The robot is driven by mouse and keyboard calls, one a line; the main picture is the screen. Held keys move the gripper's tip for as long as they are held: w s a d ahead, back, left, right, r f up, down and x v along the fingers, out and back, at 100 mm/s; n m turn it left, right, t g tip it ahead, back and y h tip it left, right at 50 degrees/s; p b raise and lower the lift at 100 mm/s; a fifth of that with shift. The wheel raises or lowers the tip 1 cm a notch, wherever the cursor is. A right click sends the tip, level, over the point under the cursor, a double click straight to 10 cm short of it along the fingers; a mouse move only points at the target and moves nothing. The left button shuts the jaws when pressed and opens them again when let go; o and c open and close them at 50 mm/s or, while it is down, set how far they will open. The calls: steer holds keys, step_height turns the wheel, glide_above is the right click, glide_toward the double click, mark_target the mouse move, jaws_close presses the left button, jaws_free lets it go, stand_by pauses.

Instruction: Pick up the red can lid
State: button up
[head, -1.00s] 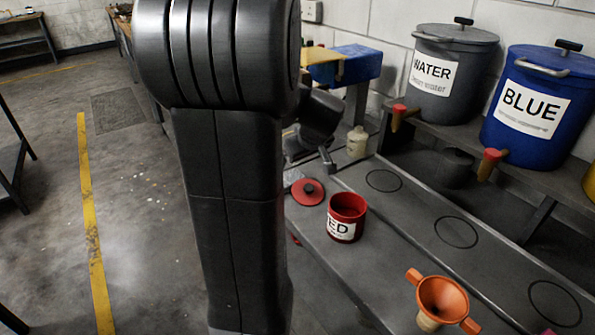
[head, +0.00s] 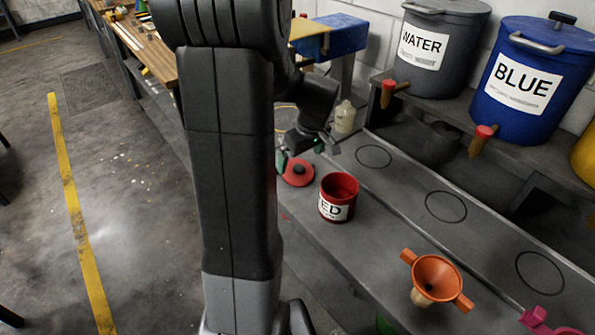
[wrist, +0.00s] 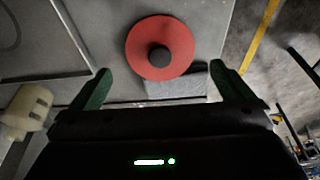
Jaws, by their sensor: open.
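The red can lid (head: 298,173) lies flat on the grey bench, left of the red can (head: 338,197). It is a red disc with a dark round knob in its middle. In the wrist view the lid (wrist: 160,48) is ahead of my gripper (wrist: 157,78), centred between the two green fingers. My gripper (head: 308,147) is open and empty, just behind and above the lid in the head view. The fingers look apart from the lid. The red can is open at the top, and its label is partly seen.
An orange funnel (head: 437,277) stands nearer on the bench. A pale bottle (head: 345,117) stands close behind my gripper, also in the wrist view (wrist: 25,110). The grey WATER bucket (head: 440,45) and blue bucket (head: 535,80) sit on the raised shelf with spigots.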

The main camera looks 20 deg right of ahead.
mark_target(298, 166)
steer(key=shift+p+x, duration=0.55)
steer(key=shift+x, duration=2.05)
steer(key=shift+c, duration=0.4)
steer(key=c, duration=0.8)
